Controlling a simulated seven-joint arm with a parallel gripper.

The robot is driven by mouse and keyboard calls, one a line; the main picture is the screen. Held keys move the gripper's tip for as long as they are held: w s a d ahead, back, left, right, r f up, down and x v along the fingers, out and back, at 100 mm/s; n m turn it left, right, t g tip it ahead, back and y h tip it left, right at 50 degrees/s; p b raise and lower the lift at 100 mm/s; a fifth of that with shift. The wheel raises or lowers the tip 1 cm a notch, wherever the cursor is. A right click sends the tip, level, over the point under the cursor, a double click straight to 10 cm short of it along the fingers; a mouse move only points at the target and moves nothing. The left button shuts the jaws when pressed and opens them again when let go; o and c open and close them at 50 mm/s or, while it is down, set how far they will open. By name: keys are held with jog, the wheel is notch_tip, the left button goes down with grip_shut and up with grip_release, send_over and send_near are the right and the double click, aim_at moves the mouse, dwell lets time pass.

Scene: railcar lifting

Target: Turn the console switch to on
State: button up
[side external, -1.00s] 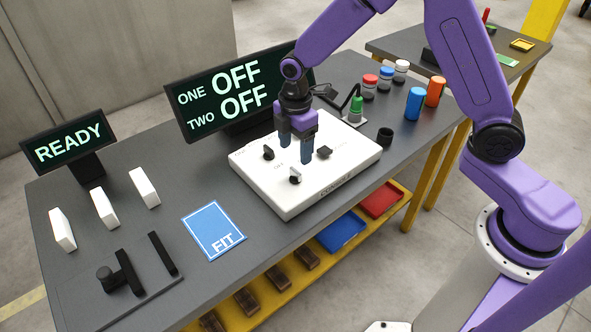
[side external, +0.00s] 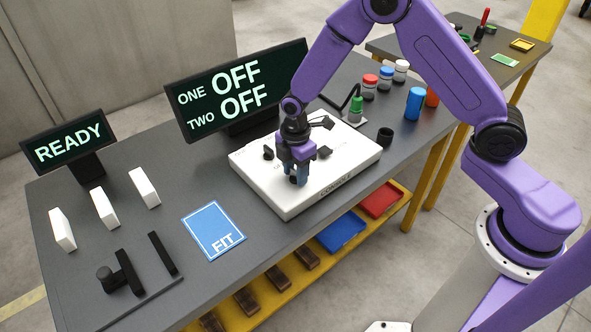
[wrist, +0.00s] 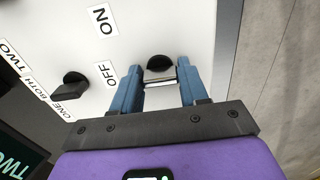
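The white console (side external: 352,156) lies on the grey table and carries several black knobs. In the wrist view, the black console switch (wrist: 160,63) is beside the OFF label (wrist: 107,73); the ON label (wrist: 102,20) is farther up. My gripper (wrist: 161,74) is open, with one blue finger on each side of the switch. I cannot tell whether either finger touches it. In the side view my gripper (side external: 298,178) is low over the console's front part and mostly hides that switch. The display (side external: 236,90) reads ONE OFF, TWO OFF.
A selector knob (wrist: 70,85) marked ONE, BOTH and TWO is left of my fingers in the wrist view. Another black knob (side external: 324,152) is close beside my gripper. A READY sign (side external: 68,139), white blocks and a blue FIT mat (side external: 213,229) are to the left.

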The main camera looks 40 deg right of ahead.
jog(key=c, duration=0.5)
jog(key=shift+o, duration=0.2)
jog(key=m, duration=1.1)
jog(key=shift+m, duration=0.4)
jog(key=o, duration=1.1)
jog(key=shift+c, duration=0.2)
jog(key=shift+r, duration=0.1)
